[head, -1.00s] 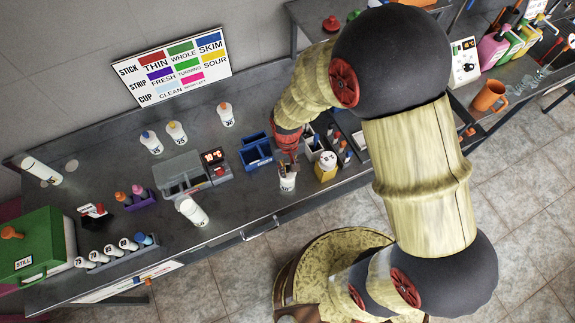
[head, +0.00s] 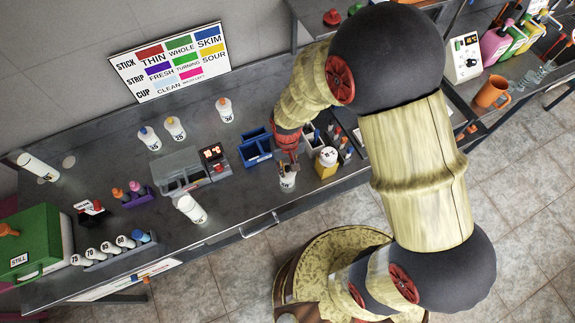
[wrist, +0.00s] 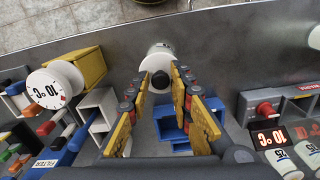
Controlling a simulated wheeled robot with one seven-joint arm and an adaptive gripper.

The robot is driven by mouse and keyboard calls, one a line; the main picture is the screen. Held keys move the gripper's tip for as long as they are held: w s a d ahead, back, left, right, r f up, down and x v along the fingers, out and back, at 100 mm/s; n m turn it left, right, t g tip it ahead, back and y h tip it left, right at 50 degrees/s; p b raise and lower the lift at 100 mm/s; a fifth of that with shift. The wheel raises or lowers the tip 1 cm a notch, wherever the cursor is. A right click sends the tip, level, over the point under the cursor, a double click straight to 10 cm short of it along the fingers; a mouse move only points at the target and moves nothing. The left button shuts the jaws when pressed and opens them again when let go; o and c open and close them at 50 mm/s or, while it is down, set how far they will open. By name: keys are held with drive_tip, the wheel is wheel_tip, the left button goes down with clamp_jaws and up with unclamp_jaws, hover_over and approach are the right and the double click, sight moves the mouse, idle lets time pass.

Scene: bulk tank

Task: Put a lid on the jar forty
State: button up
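A white jar (head: 288,180) stands near the bench's front edge, right below my gripper (head: 286,160); its number is too small to read surely. In the wrist view the same white jar (wrist: 157,58) lies just beyond the fingertips. I cannot tell whether the lid rests on the jar. Another white jar (head: 191,209) stands further left, its number unclear.
Capped jars 25 (head: 150,138), 35 (head: 175,128) and 30 (head: 225,110) stand behind. A blue bin (head: 256,146) and a yellow block with a white dial (head: 327,160) flank my gripper. A grey instrument with a display (head: 213,160) stands left.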

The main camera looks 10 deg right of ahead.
drive_tip(key=o, duration=0.3)
wheel_tip(320, 180, up, 12)
idle(0.7)
idle(0.4)
drive_tip(key=shift+s+d+r+m+t+b, duration=0.3)
drive_tip(key=shift+s+d+r+t+b, duration=0.65)
drive_tip(key=shift+s+d+r+b, duration=1)
drive_tip(key=shift+s+d+r+m+t+b, duration=0.3)
drive_tip(key=shift+s+d+r+t+b, duration=0.8)
drive_tip(key=shift+s+d+b, duration=1.3)
drive_tip(key=shift+s+d+r+m+t+b, duration=0.3)
drive_tip(key=shift+s+d+r+t+b, duration=0.45)
drive_tip(key=shift+s+d+r+b, duration=1.45)
drive_tip(key=shift+w+a+f+b, duration=0.35)
drive_tip(key=shift+w+a+b, duration=0.1)
drive_tip(key=shift+a, duration=0.1)
